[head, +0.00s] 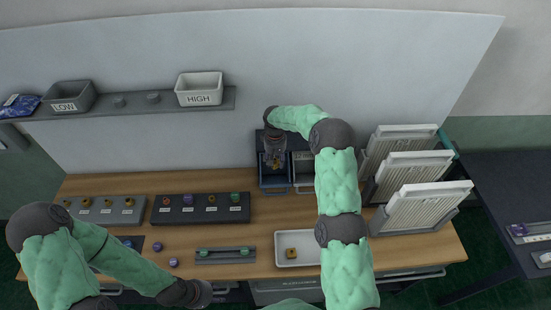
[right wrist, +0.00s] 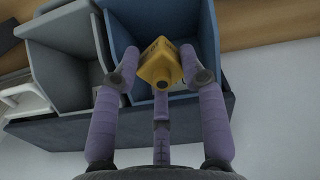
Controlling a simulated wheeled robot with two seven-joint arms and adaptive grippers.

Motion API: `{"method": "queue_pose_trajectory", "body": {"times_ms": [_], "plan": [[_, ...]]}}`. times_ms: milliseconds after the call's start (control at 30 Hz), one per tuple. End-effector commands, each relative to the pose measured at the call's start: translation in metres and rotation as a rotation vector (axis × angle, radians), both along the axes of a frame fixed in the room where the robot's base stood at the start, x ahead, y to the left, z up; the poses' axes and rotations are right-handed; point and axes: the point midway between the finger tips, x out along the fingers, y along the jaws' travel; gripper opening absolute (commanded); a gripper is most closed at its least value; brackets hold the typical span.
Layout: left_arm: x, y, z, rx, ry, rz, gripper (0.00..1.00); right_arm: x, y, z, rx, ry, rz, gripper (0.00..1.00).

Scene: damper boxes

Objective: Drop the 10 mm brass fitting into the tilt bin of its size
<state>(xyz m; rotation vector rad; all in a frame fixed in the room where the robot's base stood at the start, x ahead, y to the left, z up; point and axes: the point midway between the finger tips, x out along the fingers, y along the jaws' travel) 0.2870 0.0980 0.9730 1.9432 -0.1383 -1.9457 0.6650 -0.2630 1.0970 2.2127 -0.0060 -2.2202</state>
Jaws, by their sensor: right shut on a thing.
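The brass fitting (right wrist: 160,64) is a yellow block with a hole. My right gripper (head: 274,161) is shut on it, and its purple fingers (right wrist: 157,72) show on both sides of the fitting in the right wrist view. It holds the fitting over the blue tilt bin (head: 274,189), whose blue wall also shows in the right wrist view (right wrist: 120,33). A grey tilt bin (head: 304,189) stands beside the blue one, partly hidden by my right arm.
A white tray (head: 281,259) holds another brass piece (head: 292,253). A grey rack (head: 128,218) and a black rack (head: 203,216) hold several fittings. Ribbed white panels (head: 418,210) stand at the right. Bins labelled LOW (head: 70,96) and HIGH (head: 200,88) sit on a shelf.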

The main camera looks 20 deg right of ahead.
Motion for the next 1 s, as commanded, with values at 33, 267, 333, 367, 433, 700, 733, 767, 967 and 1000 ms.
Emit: {"method": "queue_pose_trajectory", "body": {"times_ms": [33, 267, 333, 367, 433, 700, 733, 767, 967, 1000], "plan": [[0.0, 0.0, -0.001, 0.0, 0.0, 0.0, 0.4, 0.0, 0.0, -0.001, 0.0, -0.002, -0.001, 0.0], [0.0, 0.0, -0.001, 0.0, 0.0, 0.0, 0.4, 0.001, 0.0, -0.001, 0.0, -0.002, -0.001, 0.0], [0.0, 0.0, -0.001, 0.0, 0.0, 0.0, 0.4, 0.001, 0.0, -0.001, 0.0, -0.002, 0.0, 0.0], [0.0, 0.0, -0.001, 0.0, 0.0, 0.0, 0.4, 0.001, 0.0, -0.001, 0.0, -0.002, 0.0, 0.0], [0.0, 0.0, -0.001, 0.0, 0.0, 0.0, 0.4, 0.001, 0.0, -0.001, 0.0, -0.002, 0.0, 0.62], [0.0, 0.0, -0.001, 0.0, 0.0, 0.0, 0.4, 0.001, 0.0, -0.001, 0.0, -0.002, 0.0, 0.7], [0.0, 0.0, -0.001, 0.0, 0.0, 0.0, 0.4, 0.0, 0.0, -0.002, 0.0, 0.0, 0.0, 0.7], [0.0, 0.0, -0.001, 0.0, 0.0, 0.0, 0.4, 0.0, 0.0, -0.002, 0.0, 0.0, 0.0, 0.7], [0.0, 0.0, -0.001, 0.0, 0.0, 0.0, 0.4, 0.001, 0.0, 0.011, 0.0, -0.005, -0.001, 0.7], [0.0, 0.0, -0.001, 0.0, 0.0, 0.0, 0.4, 0.001, 0.0, 0.017, 0.0, -0.005, 0.0, 0.7]]}}
